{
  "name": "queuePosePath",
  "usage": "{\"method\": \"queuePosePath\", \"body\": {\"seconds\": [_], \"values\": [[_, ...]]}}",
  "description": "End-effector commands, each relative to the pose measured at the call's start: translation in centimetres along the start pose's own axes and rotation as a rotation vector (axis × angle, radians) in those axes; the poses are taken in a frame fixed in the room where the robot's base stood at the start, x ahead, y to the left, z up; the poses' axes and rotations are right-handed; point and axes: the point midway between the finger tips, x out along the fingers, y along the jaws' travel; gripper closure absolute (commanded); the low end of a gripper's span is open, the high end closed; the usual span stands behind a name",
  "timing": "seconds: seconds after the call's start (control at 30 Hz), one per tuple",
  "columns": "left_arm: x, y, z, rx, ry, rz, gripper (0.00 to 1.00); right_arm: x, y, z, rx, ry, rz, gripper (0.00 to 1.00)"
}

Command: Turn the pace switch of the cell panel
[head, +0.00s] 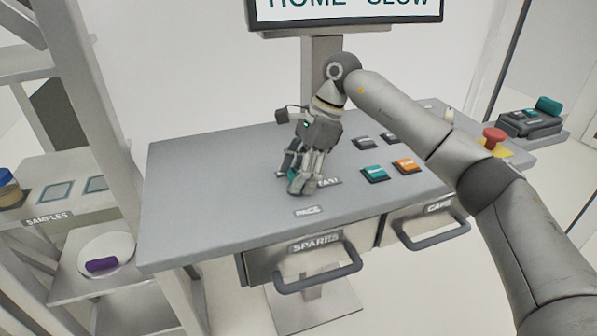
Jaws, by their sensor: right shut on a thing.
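The cell panel (200,190) is a grey sloped desk-like surface in the middle of the head view. A label reading PACE (308,211) lies near its front edge. My right gripper (298,183) points down just behind that label and is shut on the pace switch (292,174). Only a bit of teal of the switch shows between the fingers, and the rest is hidden. Part of a label ending in FAST shows to the right of the fingers. My left gripper is not in view.
Teal (374,173) and orange (405,165) buttons sit right of the gripper, with grey buttons behind. A red emergency knob (493,138) is at the far right. Drawers SPARES (262,264) and CAPS (448,226) have protruding handles. A screen (345,12) stands behind. The panel's left is clear.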

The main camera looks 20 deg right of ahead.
Motion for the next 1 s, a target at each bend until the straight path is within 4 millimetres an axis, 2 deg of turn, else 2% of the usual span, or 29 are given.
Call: {"method": "queuePosePath", "body": {"seconds": [0.33, 0.37, 0.5, 0.83, 1.0], "values": [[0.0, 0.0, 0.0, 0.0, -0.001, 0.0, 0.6, 0.0, 0.0, 0.0, -0.005, 0.001, -0.001, 0.69], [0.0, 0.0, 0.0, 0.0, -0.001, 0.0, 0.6, 0.0, 0.0, 0.0, -0.005, 0.001, -0.001, 0.41], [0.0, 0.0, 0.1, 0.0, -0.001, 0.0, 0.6, 0.0, 0.0, 0.0, -0.004, 0.001, 0.0, 0.23], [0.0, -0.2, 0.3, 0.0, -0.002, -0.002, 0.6, -0.1, 0.0, 0.0, -0.003, 0.0, 0.0, 0.23], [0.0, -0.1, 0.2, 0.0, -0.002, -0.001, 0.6, -1.7, -0.1, 0.0, -0.001, 0.0, -0.002, 0.23]]}}
